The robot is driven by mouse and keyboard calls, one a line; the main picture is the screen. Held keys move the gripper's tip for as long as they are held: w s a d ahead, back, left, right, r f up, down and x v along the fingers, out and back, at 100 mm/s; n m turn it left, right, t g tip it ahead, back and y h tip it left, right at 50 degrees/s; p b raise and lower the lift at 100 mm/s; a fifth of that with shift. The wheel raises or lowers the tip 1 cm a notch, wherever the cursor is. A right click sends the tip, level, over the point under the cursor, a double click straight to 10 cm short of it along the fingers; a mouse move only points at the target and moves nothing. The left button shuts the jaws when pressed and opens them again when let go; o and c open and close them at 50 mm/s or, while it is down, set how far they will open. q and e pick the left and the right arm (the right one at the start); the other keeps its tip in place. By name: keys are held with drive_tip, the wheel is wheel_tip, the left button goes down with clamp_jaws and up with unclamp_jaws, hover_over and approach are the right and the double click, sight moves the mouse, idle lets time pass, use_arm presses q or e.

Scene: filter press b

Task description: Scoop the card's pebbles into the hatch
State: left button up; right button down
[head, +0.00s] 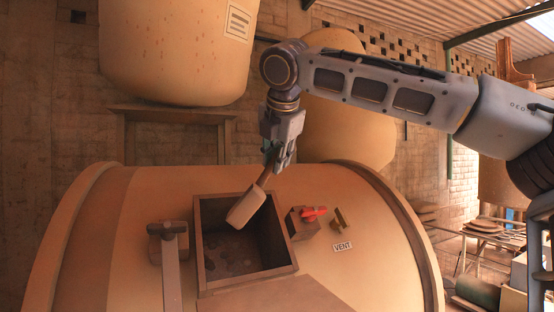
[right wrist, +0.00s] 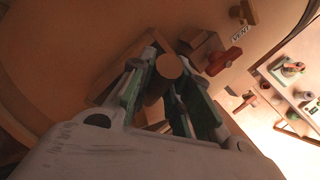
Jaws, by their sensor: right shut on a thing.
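My right gripper (head: 275,164) is shut on the handle of a scoop and sits above the far edge of the hatch. The scoop (head: 246,206) has a pale, box-like head, which hangs tilted down and to the left over the hatch opening. In the right wrist view the round end of the scoop's handle (right wrist: 170,66) shows between the fingers. The hatch (head: 200,240) is an open square frame on top of a large tan tank. Dark round pebbles (head: 232,267) lie on its floor, partly in shadow. I cannot make out the card. My left gripper is not in view.
A red-handled valve (head: 314,213) and a brass lever (head: 343,219) stand right of the hatch, near a VENT label (head: 343,247). A metal bar on a bracket (head: 171,262) stands at its left. A table with small objects (right wrist: 290,75) is at the right.

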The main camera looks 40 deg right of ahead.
drive_tip(key=d+r+v, duration=0.1)
drive_tip(key=d+v, duration=0.1)
drive_tip(key=v, duration=1)
drive_tip(key=shift+d, duration=0.2)
idle(0.9)
drive_tip(key=shift+s+f, duration=0.1)
idle(0.5)
